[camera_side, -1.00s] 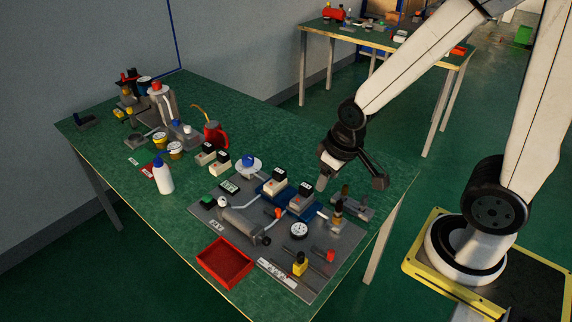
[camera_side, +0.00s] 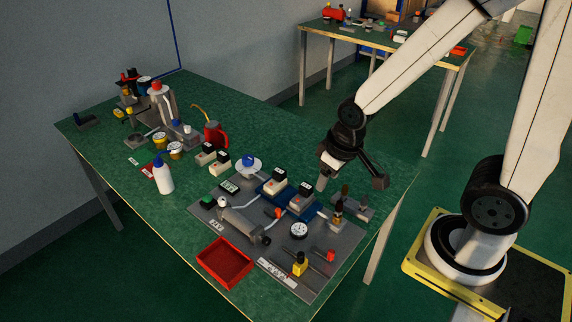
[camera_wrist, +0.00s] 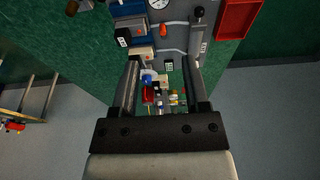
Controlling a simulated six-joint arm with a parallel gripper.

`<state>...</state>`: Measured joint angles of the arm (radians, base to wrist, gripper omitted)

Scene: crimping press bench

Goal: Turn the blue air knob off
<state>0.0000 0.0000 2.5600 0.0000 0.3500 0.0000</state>
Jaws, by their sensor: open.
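The blue air knob (camera_side: 248,160) sits on a round white base at the back of the grey plate in the side view. In the wrist view a small blue part that looks like the knob (camera_wrist: 147,79) shows between my fingers, close to the left one. My gripper (camera_side: 350,182) is open and empty, above the right part of the bench, to the right of the knob and clear of it. In the wrist view both fingers of my gripper (camera_wrist: 162,65) stand wide apart. Which way the knob is turned is too small to tell.
The grey plate (camera_side: 325,270) carries two black-topped blocks (camera_side: 302,197), a cylinder (camera_side: 240,222) and a round gauge (camera_side: 299,231). A red tray (camera_side: 225,262) lies at the front. A red oil can (camera_side: 214,134) and white bottle (camera_side: 163,177) stand left. The bench's back right is clear.

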